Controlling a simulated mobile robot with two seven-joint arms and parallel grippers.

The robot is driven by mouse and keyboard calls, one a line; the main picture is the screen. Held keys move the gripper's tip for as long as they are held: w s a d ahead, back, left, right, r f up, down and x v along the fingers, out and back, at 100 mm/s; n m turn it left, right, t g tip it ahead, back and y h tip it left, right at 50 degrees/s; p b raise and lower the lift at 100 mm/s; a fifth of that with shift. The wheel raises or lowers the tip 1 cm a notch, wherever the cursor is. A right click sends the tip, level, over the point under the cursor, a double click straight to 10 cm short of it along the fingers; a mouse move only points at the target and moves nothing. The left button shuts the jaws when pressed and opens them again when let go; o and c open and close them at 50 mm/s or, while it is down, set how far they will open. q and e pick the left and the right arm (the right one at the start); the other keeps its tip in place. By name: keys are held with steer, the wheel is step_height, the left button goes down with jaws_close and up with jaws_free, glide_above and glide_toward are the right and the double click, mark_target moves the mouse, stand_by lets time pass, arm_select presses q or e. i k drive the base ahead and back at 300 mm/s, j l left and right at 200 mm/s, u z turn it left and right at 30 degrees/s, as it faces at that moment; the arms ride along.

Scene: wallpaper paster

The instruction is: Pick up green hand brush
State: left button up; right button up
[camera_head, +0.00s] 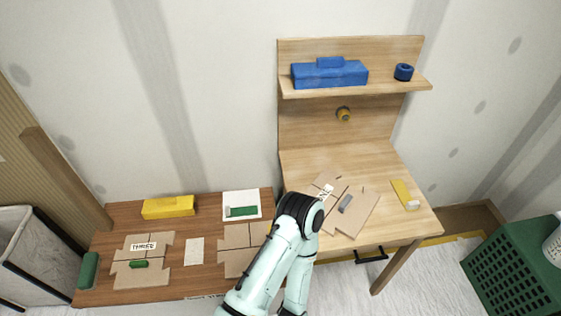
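Several green items lie on the darker wooden table, and I cannot tell for sure which is the hand brush. A small green item (139,264) lies on the cardboard piece labelled "THREE". A green bar-shaped item (243,211) lies on a white sheet (233,198) near the table's back edge. A larger green rounded block (88,270) stands at the table's left end. One of my arms, pale green with a black joint, rises from the bottom middle and bends back down. Neither gripper shows.
A yellow box (168,207) and cardboard pieces (141,281) lie on the darker table (196,283). The lighter workbench (310,158) at right holds cardboard, a grey block (345,204) and a yellow tool (401,193). Its shelf carries a blue toolbox (330,75). A green crate (515,275) stands far right.

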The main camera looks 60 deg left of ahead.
mark_target(89, 272)
steer(key=u, duration=3.9)
